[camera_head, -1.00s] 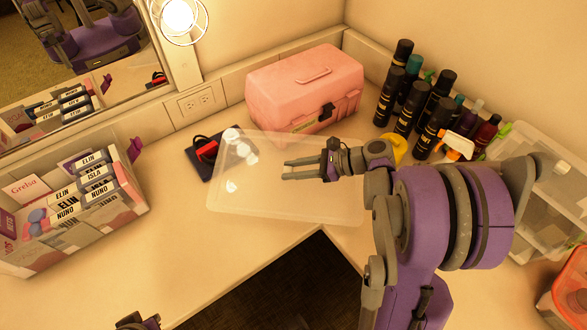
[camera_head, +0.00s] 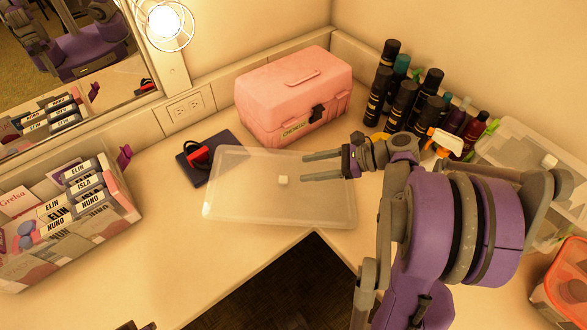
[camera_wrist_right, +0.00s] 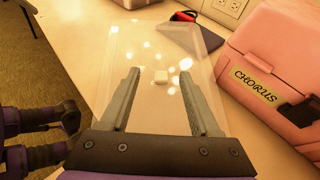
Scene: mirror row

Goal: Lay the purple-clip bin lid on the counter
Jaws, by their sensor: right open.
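A purple clip (camera_head: 124,157) is on the left bin. Only a bit of my left arm shows at the bottom edge.
A pink case (camera_head: 300,95) labelled CHORUS stands behind the lid. A dark pad (camera_head: 190,170) with a red-and-black item is by its back left corner. Several dark bottles (camera_head: 405,105) and a clear bin (camera_head: 565,190) are at right.

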